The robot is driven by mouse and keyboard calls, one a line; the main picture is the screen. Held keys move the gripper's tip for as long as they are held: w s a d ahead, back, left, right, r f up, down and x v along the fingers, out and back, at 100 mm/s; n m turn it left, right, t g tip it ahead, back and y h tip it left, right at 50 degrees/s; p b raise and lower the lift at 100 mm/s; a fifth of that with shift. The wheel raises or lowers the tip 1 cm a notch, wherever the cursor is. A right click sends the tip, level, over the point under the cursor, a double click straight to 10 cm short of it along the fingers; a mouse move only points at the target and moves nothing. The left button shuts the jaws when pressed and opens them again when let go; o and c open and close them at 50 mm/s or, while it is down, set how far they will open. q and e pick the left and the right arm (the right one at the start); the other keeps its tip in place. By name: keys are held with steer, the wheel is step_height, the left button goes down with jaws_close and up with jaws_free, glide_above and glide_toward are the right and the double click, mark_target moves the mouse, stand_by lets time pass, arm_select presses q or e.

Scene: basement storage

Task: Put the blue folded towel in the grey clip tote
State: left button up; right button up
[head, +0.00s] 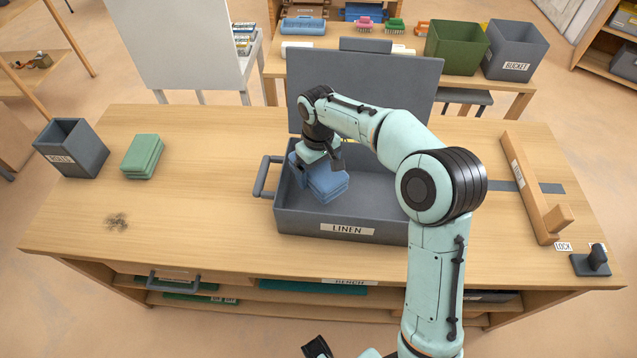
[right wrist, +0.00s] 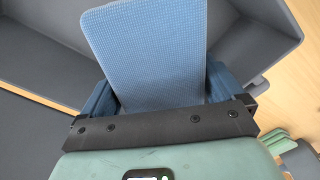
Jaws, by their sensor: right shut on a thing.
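The blue folded towel (head: 326,181) is inside the grey clip tote (head: 300,222), near its left end. The tote is labelled LINEN, and its lid (head: 420,85) stands open at the back. My right gripper (head: 318,165) reaches down into the tote and is shut on the towel. In the right wrist view the towel (right wrist: 150,50) stands between the two fingers (right wrist: 160,95), with the tote's grey walls around it. I cannot tell whether the towel touches the tote's floor. In the head view, a small dark part at the bottom edge (head: 317,347) may be my left gripper; its jaws are unclear.
A green folded towel (head: 143,157) and a grey bin (head: 72,148) are on the bench's left side. A wooden piece (head: 527,190) and a dark block (head: 590,262) are on its right. My right arm covers the tote's right end. The bench's left front is mostly clear.

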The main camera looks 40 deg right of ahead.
step_height(320, 180, down, 6)
steer(key=shift+r+b, duration=0.25)
steer(key=shift+b, duration=0.05)
steer(key=shift+f+b, duration=0.3)
steer(key=shift+f, duration=0.3)
steer(key=o, duration=0.8)
steer(key=shift+r, duration=0.35)
step_height(320, 180, up, 13)
steer(key=shift+f+p, duration=0.2)
steer(key=shift+p, duration=0.95)
